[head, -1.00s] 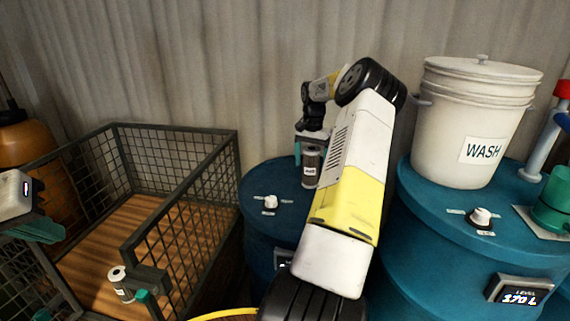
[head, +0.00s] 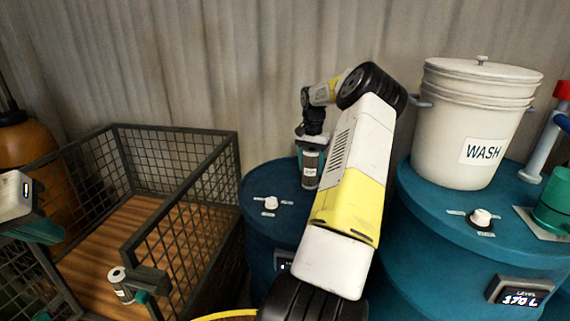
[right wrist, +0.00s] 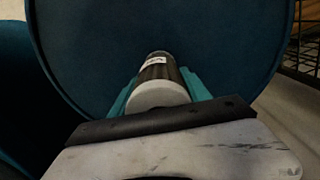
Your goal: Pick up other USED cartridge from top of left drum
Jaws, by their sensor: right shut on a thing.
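A dark cartridge with a grey end and a small white label (head: 310,168) is upright at the top of the left blue drum (head: 258,188), towards its back. My right gripper (head: 311,143) reaches it from above and is shut on it. In the right wrist view the cartridge (right wrist: 157,78) lies between the teal fingers (right wrist: 158,90); the label is too small to read. Whether its base touches the drum is hard to tell. My left gripper (head: 32,229) is at the left edge, cut off by the frame, far from the drum; its finger gap is not clear.
A mesh crate (head: 180,222) with a wooden floor stands left of the drum, with another cartridge (head: 120,284) in its near corner. A white WASH bucket (head: 470,130) stands on the right blue drum (head: 420,220). A white knob (head: 271,203) sits on the left drum's top.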

